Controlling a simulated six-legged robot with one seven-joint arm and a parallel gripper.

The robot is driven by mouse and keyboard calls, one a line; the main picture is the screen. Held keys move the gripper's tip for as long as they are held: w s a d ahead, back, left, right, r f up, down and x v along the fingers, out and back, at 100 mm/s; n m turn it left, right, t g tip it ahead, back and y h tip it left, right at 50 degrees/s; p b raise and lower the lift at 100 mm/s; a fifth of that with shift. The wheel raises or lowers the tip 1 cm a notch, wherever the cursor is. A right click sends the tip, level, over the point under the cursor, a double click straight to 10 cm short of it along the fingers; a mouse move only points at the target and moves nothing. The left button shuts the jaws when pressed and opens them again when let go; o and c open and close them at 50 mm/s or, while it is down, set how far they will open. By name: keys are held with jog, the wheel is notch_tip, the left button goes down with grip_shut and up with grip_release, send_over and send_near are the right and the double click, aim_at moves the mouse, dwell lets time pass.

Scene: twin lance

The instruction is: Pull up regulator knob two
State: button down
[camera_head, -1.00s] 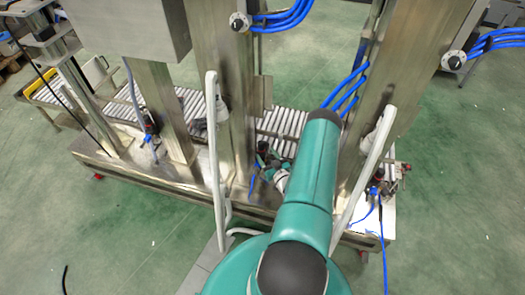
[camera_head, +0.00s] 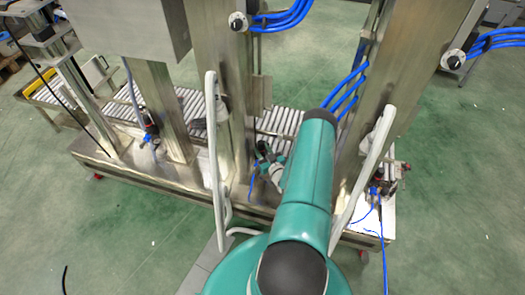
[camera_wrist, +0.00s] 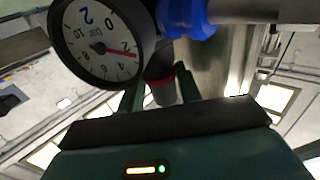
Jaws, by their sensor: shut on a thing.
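A round pressure gauge (camera_wrist: 100,45) with a white face, a red needle and a blue "2" fills the upper left of the wrist view. Next to it, the regulator knob (camera_wrist: 162,91), dark with a red band, sits between the two fingers of my gripper (camera_wrist: 160,86). My gripper is shut on the knob. A blue fitting (camera_wrist: 184,17) with a grey pipe lies just above. In the head view, my arm covers most of this regulator; my wrist shows low between the steel columns, and the knob cannot be made out there.
Steel columns (camera_head: 235,100) stand on either side of my arm. Similar regulators show at the left (camera_head: 151,135) and right (camera_head: 377,188). Blue hoses (camera_head: 342,95) run beside the right column. A roller conveyor (camera_head: 280,123) lies behind. Green floor (camera_head: 120,235) is open in front.

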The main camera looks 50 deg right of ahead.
jog(key=shift+r, duration=0.6)
jog(key=c, duration=0.9)
grip_release()
jog(key=shift+c, duration=0.2)
jog(key=shift+s, duration=0.1)
jog(key=v, duration=1.3)
jog(key=shift+s, duration=0.3)
jog(key=shift+a, duration=0.1)
